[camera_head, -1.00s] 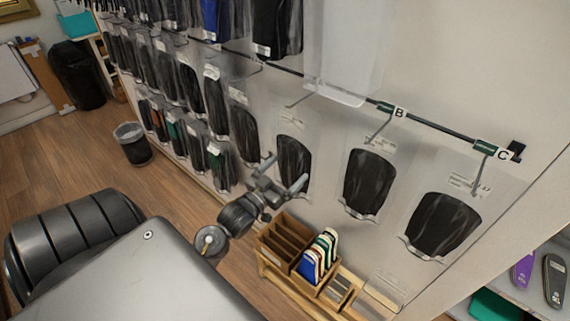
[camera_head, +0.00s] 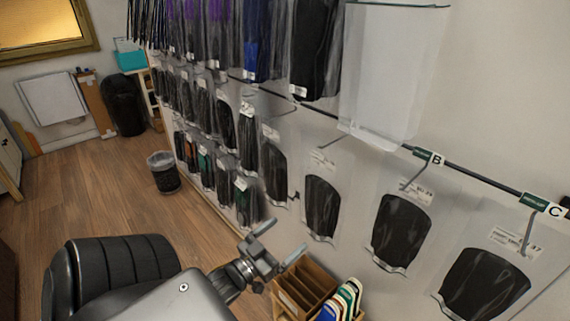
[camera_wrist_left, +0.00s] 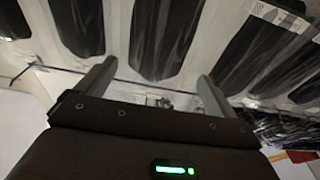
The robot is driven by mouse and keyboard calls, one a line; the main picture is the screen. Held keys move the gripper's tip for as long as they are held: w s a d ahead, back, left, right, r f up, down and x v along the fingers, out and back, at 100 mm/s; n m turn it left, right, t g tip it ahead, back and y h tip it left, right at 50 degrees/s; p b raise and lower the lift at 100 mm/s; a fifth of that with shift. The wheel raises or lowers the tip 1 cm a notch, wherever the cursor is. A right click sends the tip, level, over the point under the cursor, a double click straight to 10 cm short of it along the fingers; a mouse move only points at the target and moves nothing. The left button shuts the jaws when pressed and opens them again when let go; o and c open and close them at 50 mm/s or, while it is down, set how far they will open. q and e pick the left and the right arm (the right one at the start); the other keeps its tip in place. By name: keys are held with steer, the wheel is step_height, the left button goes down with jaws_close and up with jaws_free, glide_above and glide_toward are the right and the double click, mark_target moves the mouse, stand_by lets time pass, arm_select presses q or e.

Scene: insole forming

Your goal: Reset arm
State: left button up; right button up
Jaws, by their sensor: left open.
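My left gripper (camera_head: 279,242) is in the lower middle of the head view, in front of the wall of hanging packets and just above the wooden box. It is open, with its two fingers apart and nothing between them. In the left wrist view the two fingers (camera_wrist_left: 152,85) also stand apart, with dark packets behind them. My right gripper is not in view.
Bagged dark insoles (camera_head: 402,230) hang on hooks along the wall, under labels B and C. A wooden box (camera_head: 312,276) with coloured cards (camera_head: 345,297) stands below my gripper. A waste bin (camera_head: 163,172) stands on open wooden floor at left.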

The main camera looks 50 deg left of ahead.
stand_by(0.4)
arm_select(q)
steer(key=s+a+f+g+y, duration=0.1)
steer(key=s+f+g, duration=0.25)
steer(key=f, duration=1.15)
steer(key=s+f+g+y, duration=0.15)
steer(key=f+g, duration=0.35)
steer(key=f, duration=1)
steer(key=s+d+f+g, duration=0.3)
steer(key=s+f, duration=0.6)
steer(key=s+d+f+m+g+h, duration=0.1)
steer(key=s+d+f+g, duration=0.3)
steer(key=s+f, duration=0.5)
steer(key=s+d+f+m+g+h, duration=0.1)
steer(key=s+d+f+g, duration=0.2)
steer(key=s+f, duration=0.6)
steer(key=shift+d+f, duration=0.15)
steer(key=shift+d, duration=0.4)
